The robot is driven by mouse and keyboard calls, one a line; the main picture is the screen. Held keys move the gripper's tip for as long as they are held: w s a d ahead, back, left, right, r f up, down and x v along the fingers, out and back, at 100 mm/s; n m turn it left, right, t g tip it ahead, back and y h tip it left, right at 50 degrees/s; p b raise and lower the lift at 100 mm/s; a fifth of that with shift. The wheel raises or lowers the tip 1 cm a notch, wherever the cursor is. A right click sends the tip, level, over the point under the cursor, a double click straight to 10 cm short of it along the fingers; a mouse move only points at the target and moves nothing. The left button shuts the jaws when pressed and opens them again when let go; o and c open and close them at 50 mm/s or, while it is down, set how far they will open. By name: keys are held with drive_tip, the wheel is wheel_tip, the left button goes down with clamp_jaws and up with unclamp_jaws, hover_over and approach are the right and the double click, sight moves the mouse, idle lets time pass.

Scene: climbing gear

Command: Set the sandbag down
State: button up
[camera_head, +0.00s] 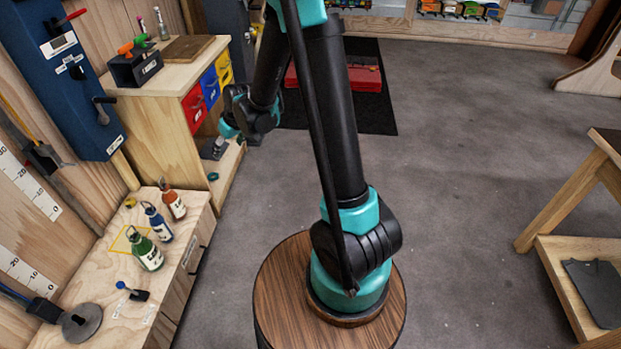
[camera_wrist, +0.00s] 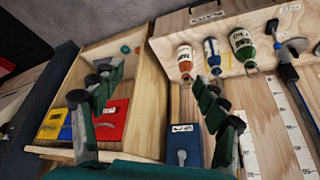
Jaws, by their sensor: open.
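I cannot make out a sandbag for certain in either view. My gripper (camera_wrist: 157,82) is open in the wrist view, with two dark green fingers spread wide and nothing held between them.
A low wooden bench (camera_head: 115,270) holds green (camera_head: 145,250), blue (camera_head: 158,222) and orange (camera_head: 174,204) bottles, a yellow outline and a grey disc (camera_head: 82,322). A round wooden stand is in front. A table (camera_head: 560,200) stands right. The middle floor is clear.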

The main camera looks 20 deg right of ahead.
drive_tip(key=s+d+r+m+h, duration=0.1)
drive_tip(key=s+d+m, duration=0.2)
drive_tip(key=s+d, duration=0.7)
drive_tip(key=s+d+r+m+h, duration=0.2)
drive_tip(key=s+d, duration=0.8)
drive_tip(key=s, duration=0.5)
drive_tip(key=shift+s+d+m, duration=0.15)
drive_tip(key=shift+d+m, duration=0.2)
drive_tip(key=shift+m, duration=0.45)
drive_tip(key=shift+r, duration=0.1)
